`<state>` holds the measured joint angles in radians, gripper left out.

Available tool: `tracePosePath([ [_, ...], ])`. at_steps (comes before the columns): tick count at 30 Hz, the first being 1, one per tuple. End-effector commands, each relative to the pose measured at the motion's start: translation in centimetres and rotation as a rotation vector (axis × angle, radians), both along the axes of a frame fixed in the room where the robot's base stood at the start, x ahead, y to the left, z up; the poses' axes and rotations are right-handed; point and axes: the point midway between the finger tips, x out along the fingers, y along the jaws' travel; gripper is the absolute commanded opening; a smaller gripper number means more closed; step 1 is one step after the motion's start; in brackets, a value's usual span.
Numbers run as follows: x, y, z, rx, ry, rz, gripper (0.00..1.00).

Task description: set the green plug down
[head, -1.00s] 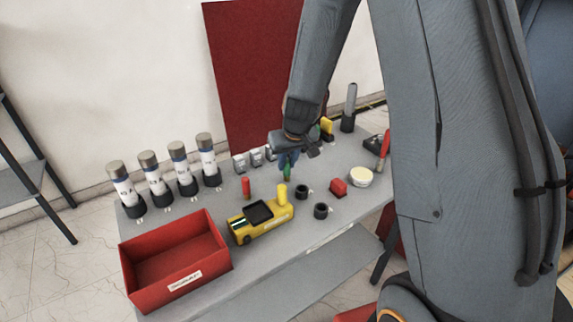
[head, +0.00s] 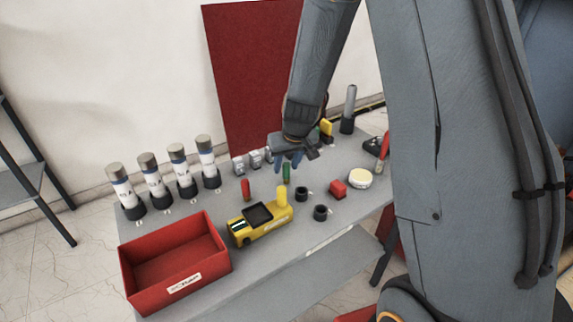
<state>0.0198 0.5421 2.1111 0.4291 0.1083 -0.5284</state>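The green plug (head: 286,173) stands upright on the grey table (head: 330,235), behind the yellow device and to the right of the red plug. My gripper (head: 290,163) is at and just above the top of the green plug. Its blue fingers look spread, with a finger to the left of the plug and another to the right. The plug shows clear below them. Whether any finger still touches the plug is too small to tell.
A red plug (head: 246,189) stands at left, the yellow device (head: 262,222) in front. Black rings (head: 320,213), a red block (head: 337,189) and a round cream tin (head: 359,179) are at right.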

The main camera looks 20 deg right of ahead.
Motion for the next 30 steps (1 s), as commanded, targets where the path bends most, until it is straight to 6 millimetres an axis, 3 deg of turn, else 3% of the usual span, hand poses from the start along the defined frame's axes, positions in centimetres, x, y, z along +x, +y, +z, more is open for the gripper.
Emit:
tracePosePath([
  [15,-3.4,-0.4,8.4,0.000,-0.004,0.000,0.36],
  [25,-4.8,-0.4,10.8,0.000,0.004,-0.002,0.36],
  [28,-7.9,-0.2,10.4,0.003,0.050,-0.010,0.36],
  [30,-11.8,0.1,9.6,0.004,0.111,-0.022,0.36],
])
